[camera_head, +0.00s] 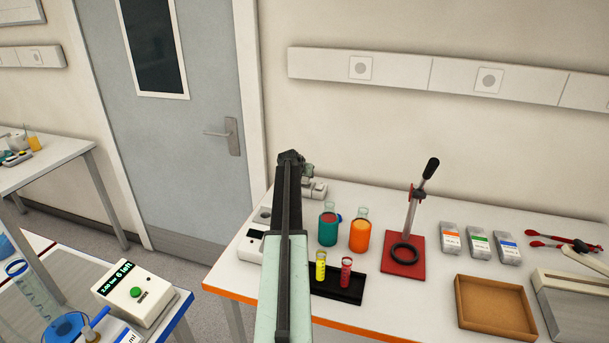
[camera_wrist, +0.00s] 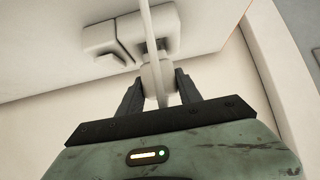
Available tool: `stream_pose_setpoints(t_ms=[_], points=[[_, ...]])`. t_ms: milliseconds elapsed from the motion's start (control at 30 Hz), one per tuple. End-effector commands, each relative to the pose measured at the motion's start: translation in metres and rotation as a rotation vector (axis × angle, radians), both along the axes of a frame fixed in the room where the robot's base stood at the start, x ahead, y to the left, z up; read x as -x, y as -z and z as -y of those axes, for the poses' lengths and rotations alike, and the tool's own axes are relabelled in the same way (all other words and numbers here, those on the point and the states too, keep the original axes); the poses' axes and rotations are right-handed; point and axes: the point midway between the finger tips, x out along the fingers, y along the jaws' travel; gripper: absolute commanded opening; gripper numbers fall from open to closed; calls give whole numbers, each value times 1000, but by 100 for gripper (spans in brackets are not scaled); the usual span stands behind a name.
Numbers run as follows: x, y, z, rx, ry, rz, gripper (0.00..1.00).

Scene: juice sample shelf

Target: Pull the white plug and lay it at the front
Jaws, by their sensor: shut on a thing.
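In the wrist view, my gripper (camera_wrist: 159,92) is shut on the white plug (camera_wrist: 157,76), with one dark finger on each side. A pale cable (camera_wrist: 147,18) runs from the plug to the top of the picture. Just beyond the plug is a white socket block (camera_wrist: 98,38); I cannot tell whether the plug is still seated in it. In the head view, my gripper (camera_head: 306,170) is at the far end of my arm, above the back left of the table, by the white block (camera_head: 314,189). The plug is too small or hidden to make out there.
Two flasks (camera_head: 330,230), one teal and one orange, stand right of my arm. In front, a black rack (camera_head: 338,288) holds a yellow and a red tube. A red-based press (camera_head: 404,262) and a brown tray (camera_head: 493,304) are further right. A white device (camera_head: 251,245) is left.

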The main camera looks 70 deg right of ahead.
Motion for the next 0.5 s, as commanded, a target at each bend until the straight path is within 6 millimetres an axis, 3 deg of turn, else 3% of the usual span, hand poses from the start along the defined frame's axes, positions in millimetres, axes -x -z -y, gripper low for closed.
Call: stream_pose_setpoints(t_ms=[500], points=[[-1, -20, 0, 0, -1, 0, 0]])
